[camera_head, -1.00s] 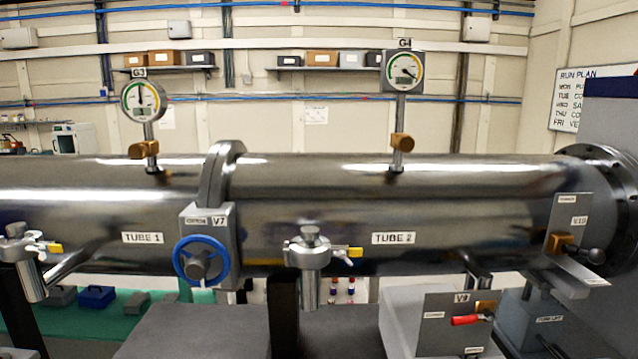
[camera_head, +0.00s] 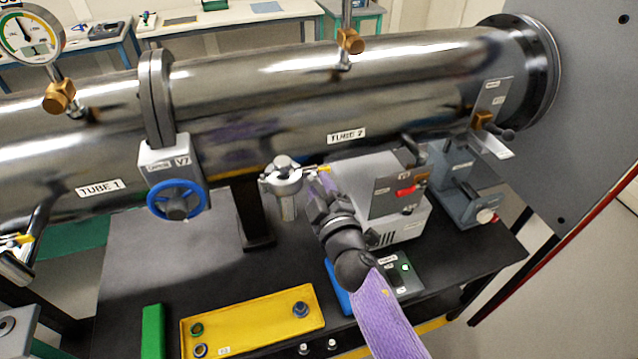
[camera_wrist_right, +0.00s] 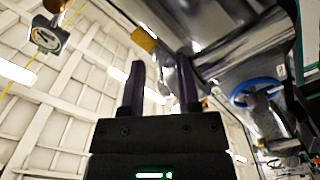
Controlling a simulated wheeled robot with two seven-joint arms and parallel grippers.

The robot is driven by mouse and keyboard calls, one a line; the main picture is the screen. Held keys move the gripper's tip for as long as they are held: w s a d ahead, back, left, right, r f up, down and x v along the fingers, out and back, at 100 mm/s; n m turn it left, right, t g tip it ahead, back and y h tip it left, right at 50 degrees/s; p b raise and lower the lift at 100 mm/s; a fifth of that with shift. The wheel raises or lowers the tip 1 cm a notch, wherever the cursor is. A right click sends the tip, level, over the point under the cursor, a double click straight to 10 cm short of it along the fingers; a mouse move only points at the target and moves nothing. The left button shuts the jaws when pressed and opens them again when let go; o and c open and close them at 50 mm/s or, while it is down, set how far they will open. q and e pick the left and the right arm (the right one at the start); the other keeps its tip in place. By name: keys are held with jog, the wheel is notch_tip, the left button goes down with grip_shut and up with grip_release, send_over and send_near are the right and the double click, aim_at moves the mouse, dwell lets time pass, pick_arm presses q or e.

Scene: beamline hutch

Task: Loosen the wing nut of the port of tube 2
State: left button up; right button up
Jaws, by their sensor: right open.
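The port of tube 2 (camera_head: 287,198) is a grey metal fitting with a capped top, below the tube 2 label (camera_head: 346,135). Its yellow wing nut (camera_head: 319,169) sticks out on the right side. In the right wrist view a yellow piece (camera_wrist_right: 143,38), which looks like the wing nut, lies just beyond my fingertips. My right gripper (camera_head: 318,184) is beside the port, close to the wing nut; contact cannot be told. In the right wrist view its two dark fingers (camera_wrist_right: 160,62) are apart, with nothing held between them. My left gripper is out of view.
The blue handwheel of valve V7 (camera_head: 177,200) is left of the port. The grey box with a red lever (camera_head: 398,215) stands close to the right of my arm. A yellow tray (camera_head: 250,322) lies on the black bench below. Tube 1's port is at the left edge.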

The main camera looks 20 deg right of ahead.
jog(key=shift+w, duration=0.2)
grip_shut()
jog(key=shift+n, duration=0.3)
jog(key=n, duration=0.4)
jog(key=shift+r+n, duration=0.1)
jog(key=shift+n, duration=0.3)
jog(key=n, duration=0.5)
jog(key=shift+r, duration=0.15)
jog(key=n, duration=0.6)
jog(key=shift+r+n+p, duration=0.1)
jog(key=shift+n+p, duration=0.3)
jog(key=n+p, duration=0.1)
jog(key=n, duration=0.5)
jog(key=shift+a, duration=0.1)
jog(key=shift+n+p, duration=0.3)
jog(key=shift+n, duration=0.2)
